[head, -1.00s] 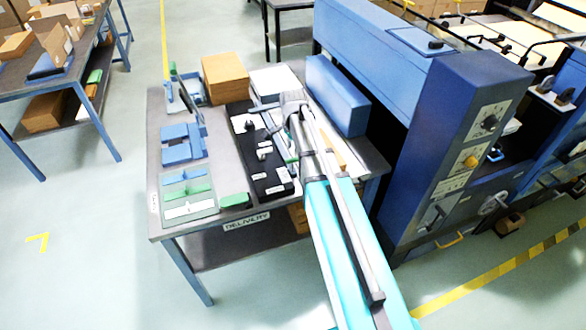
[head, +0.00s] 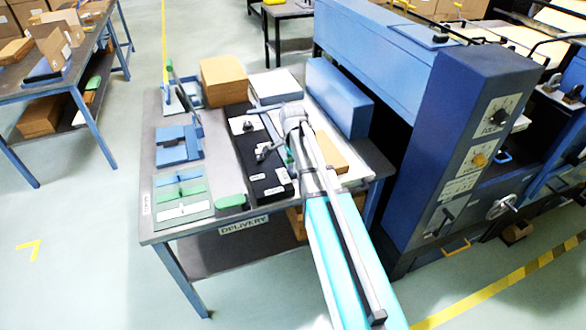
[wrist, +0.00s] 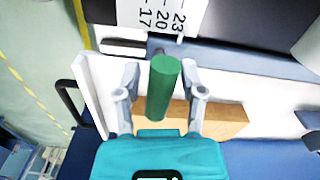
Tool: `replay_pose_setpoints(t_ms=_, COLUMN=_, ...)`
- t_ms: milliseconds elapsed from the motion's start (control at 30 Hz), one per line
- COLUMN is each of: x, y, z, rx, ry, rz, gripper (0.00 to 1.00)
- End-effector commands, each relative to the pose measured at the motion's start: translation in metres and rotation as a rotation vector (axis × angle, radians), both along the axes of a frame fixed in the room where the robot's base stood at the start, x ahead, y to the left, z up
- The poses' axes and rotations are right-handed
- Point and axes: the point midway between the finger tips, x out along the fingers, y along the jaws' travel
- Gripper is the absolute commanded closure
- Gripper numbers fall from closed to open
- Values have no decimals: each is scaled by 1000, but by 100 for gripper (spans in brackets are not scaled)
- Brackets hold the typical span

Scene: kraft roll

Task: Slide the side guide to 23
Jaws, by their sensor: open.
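The side guide's green upright post (wrist: 164,85) shows in the wrist view between the two fingers of my gripper (wrist: 160,72). The fingers are open, with a gap on the left; the right finger is very close to the post, and I cannot tell if it touches. A white scale (wrist: 160,14) above it reads 17, 20 and 23. A grey-blue slider part (wrist: 172,47) lies just under the scale, near the 20 and 23; its exact reading is unclear.
The delivery table (head: 225,165) holds a black unit (head: 262,165), a brown box (head: 223,80), a blue block (head: 340,97) and blue and green pieces at left. A tall blue machine (head: 455,150) stands close at right. A tan block (wrist: 225,120) lies behind the fingers.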

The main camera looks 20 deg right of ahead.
Motion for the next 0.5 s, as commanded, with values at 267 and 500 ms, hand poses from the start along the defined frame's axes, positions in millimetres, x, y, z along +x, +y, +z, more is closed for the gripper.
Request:
replay_pose_setpoints(t_ms=267, x=0, y=0, z=-6, rx=0, ry=0, rz=0, gripper=49)
replay_pose_setpoints(t_ms=500, x=0, y=0, z=-6, rx=0, ry=0, rz=0, gripper=49)
